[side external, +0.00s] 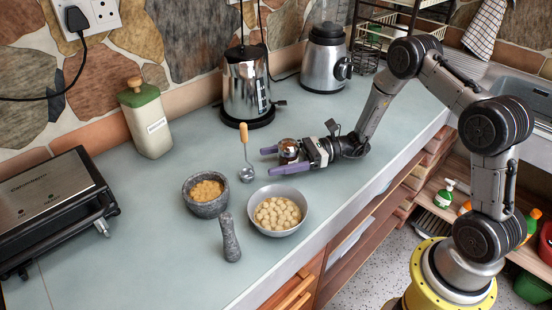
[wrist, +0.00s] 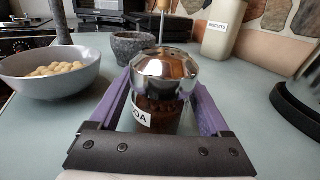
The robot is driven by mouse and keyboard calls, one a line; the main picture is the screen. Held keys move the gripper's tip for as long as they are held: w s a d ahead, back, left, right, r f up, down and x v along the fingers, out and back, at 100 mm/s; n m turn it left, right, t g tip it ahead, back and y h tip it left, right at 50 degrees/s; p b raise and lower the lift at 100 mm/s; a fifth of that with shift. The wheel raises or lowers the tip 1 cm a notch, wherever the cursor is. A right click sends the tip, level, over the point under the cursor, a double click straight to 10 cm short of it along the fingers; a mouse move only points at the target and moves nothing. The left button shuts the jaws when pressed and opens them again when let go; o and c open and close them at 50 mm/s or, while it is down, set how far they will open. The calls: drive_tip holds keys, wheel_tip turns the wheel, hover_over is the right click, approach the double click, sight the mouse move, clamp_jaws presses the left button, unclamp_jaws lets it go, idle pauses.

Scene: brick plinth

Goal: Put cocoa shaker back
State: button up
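The cocoa shaker (side external: 288,149) has a shiny domed metal lid and a dark brown body. In the wrist view the shaker (wrist: 163,80) stands upright, with part of a white label ending in "OA" showing. My gripper (side external: 269,159) reaches in low over the counter from the right, its purple fingers on either side of the shaker. In the wrist view my gripper (wrist: 163,92) looks open, with small gaps between the fingers and the body. The shaker's base is hidden, so I cannot tell whether it touches the counter.
A kettle (side external: 243,85), blender (side external: 324,60), green-lidded canister (side external: 148,125) and sandwich press (side external: 55,205) line the back and left.

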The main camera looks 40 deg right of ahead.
drive_tip(key=shift+o, duration=0.4)
drive_tip(key=shift+d+r, duration=0.1)
drive_tip(key=shift+r, duration=0.1)
drive_tip(key=v, duration=1.2)
